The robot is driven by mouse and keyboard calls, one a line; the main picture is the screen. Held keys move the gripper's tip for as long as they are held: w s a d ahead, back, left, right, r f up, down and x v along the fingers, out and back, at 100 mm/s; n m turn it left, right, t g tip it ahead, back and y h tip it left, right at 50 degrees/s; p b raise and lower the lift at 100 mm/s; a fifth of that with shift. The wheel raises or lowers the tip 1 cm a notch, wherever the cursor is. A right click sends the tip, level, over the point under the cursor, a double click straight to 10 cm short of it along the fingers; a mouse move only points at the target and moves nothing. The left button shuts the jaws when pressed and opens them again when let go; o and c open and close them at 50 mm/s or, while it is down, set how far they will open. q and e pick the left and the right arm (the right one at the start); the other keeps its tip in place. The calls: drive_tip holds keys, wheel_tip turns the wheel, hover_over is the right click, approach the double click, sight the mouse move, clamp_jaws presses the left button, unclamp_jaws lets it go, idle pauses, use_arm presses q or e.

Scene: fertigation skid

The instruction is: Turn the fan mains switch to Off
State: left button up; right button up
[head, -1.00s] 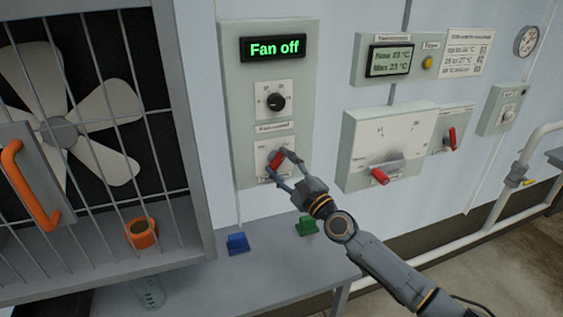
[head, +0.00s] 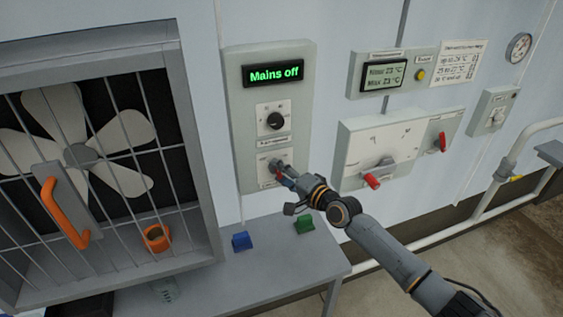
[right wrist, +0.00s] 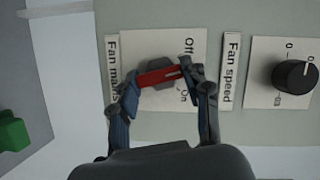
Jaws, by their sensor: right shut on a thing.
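The fan mains switch is a red lever on a grey hub, on a white plate (head: 268,182) low on the fan panel. In the right wrist view its red lever (right wrist: 158,77) lies between the two fingertips of my right gripper (right wrist: 160,80), which is shut on it. That picture is turned sideways, with the "Off" and "On" marks at the lever's right end. In the head view my right gripper (head: 283,176) hides most of the lever. The display (head: 273,74) above reads "Mains off". My left gripper is not in view.
The fan speed knob (head: 275,121) sits just above the switch. A caged fan with an orange handle (head: 64,212) is on the left. A box with a red lever (head: 371,181) is to the right. A blue block (head: 241,241) and a green block (head: 304,224) are on the bench below.

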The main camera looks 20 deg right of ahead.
drive_tip(key=shift+a+n+g+h+p, duration=0.1)
drive_tip(key=shift+n+g+h+p, duration=0.35)
drive_tip(key=shift+n+p, duration=1.05)
drive_tip(key=shift+n+g+h+p, duration=0.25)
drive_tip(key=shift+n+h+p, duration=0.5)
drive_tip(key=shift+p, duration=1.45)
drive_tip(key=o, duration=1.1)
drive_tip(key=shift+o, duration=0.2)
drive_tip(key=shift+s+r, duration=0.1)
drive_tip(key=shift+s, duration=0.05)
drive_tip(key=v, duration=1.1)
drive_tip(key=shift+s+d, duration=0.2)
drive_tip(key=shift+s, duration=0.15)
